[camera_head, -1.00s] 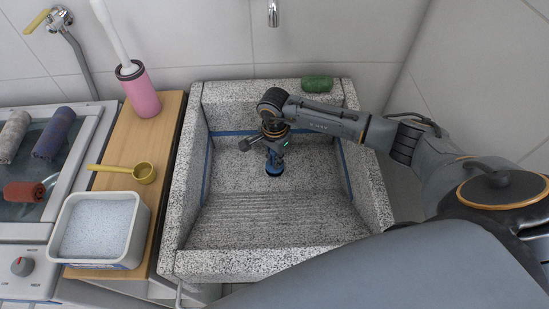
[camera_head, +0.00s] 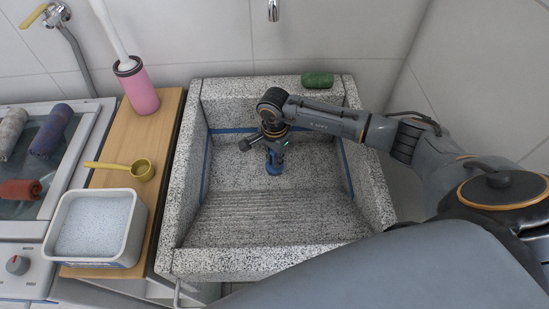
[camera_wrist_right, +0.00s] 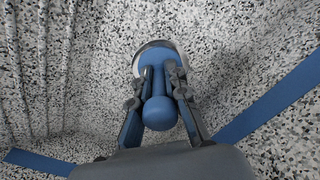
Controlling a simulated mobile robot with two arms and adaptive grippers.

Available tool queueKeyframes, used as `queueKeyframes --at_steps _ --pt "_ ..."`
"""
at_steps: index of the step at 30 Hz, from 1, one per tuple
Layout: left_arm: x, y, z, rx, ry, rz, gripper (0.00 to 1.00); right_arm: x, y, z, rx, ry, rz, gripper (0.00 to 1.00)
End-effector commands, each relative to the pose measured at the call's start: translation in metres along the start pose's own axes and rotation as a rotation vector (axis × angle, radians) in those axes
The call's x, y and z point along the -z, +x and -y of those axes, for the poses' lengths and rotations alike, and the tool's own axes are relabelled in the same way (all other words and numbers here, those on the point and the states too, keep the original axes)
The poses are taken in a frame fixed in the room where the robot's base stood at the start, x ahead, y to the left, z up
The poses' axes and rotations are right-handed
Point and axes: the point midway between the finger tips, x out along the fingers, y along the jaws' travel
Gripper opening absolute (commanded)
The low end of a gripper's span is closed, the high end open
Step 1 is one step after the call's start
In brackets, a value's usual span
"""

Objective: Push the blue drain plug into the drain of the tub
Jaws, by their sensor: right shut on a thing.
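The blue drain plug (camera_wrist_right: 161,113) has a round knob on a stem. It also shows in the head view (camera_head: 274,168), low in the tub. My right gripper (camera_wrist_right: 160,82) is shut on the plug's stem, with a finger on each side. It points down into the speckled grey stone tub (camera_head: 208,265). The plug's base is at the metal-rimmed drain (camera_wrist_right: 147,50), whose bright ring shows around it. The fingers partly hide the base, and I cannot tell how deep it sits. My left gripper is not in view.
A green soap-like block (camera_head: 318,80) rests on the tub's back rim. A wooden board (camera_head: 150,143) on the left bears a pink brush holder (camera_head: 142,92), a yellow scoop (camera_head: 140,169) and a white container (camera_head: 131,240). The tub's ribbed front slope is clear.

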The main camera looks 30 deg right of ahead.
Motion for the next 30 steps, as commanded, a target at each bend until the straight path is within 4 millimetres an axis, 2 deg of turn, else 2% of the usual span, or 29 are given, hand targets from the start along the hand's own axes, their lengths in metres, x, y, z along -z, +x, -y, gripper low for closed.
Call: queueKeyframes --at_steps 6,7,10,11,19,22,26,30 --pt "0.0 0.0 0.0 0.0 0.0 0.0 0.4 0.0 0.0 0.0 0.0 0.0 0.0 0.0" --pt "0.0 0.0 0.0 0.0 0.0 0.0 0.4 0.0 0.0 0.0 0.0 0.0 0.0 0.18" --pt "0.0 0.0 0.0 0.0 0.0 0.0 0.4 0.0 0.0 0.0 0.0 0.0 0.0 0.38" --pt "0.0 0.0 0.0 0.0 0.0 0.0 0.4 0.0 0.0 0.0 0.0 0.0 0.0 0.4" --pt "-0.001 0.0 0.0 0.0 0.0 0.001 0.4 0.0 0.0 0.0 0.0 0.0 0.0 0.4" --pt "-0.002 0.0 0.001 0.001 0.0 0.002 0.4 0.001 -0.006 0.0 0.001 0.0 -0.001 0.4" --pt "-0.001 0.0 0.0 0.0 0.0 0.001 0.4 0.001 -0.026 0.001 0.004 0.0 -0.001 0.4" --pt "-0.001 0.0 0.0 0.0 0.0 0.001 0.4 0.001 -0.056 0.001 0.005 -0.001 -0.002 0.4"
